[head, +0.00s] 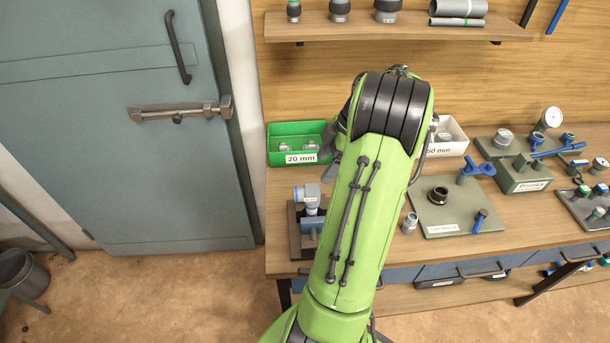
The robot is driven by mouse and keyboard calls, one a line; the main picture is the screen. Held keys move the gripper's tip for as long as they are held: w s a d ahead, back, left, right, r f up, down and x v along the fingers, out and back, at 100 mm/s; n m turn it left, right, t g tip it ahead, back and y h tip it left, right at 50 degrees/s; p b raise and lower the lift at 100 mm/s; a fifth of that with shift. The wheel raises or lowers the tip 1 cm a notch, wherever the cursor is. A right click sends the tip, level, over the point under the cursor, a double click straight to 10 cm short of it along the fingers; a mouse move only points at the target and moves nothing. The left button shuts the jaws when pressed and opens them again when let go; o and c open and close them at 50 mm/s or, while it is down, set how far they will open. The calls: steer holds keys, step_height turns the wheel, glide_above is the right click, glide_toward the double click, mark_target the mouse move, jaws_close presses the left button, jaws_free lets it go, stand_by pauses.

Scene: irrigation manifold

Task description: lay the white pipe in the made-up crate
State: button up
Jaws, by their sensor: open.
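I cannot make out a white pipe in the head view. A wide light grey pipe (462,7) and a thinner dark grey one (457,21) lie on the wall shelf. No crate is marked as made-up. A green crate (277,158) labelled "20 mm" holds a few small grey fittings. A white crate (452,149), its label partly hidden and ending in "0 mm", stands to the right of my arm. My green arm reaches over the bench between the crates and hides what lies behind it.
A grey fitting with blue bands (312,197) sits in a dark holder at the bench's left. A green-grey board (440,222) with fittings lies right of my arm. A blue-grey door (110,120) is at left.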

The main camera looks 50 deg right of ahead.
mark_target(305, 197)
steer(key=b+x, duration=0.1)
steer(key=x, duration=1.3)
steer(key=shift+d, duration=0.1)
steer(key=c, duration=1.2)
steer(key=shift+r+p, duration=4.7)
steer(key=shift+r, duration=2.95)
steer(key=shift+f, duration=0.1)
steer(key=shift+c, duration=0.3)
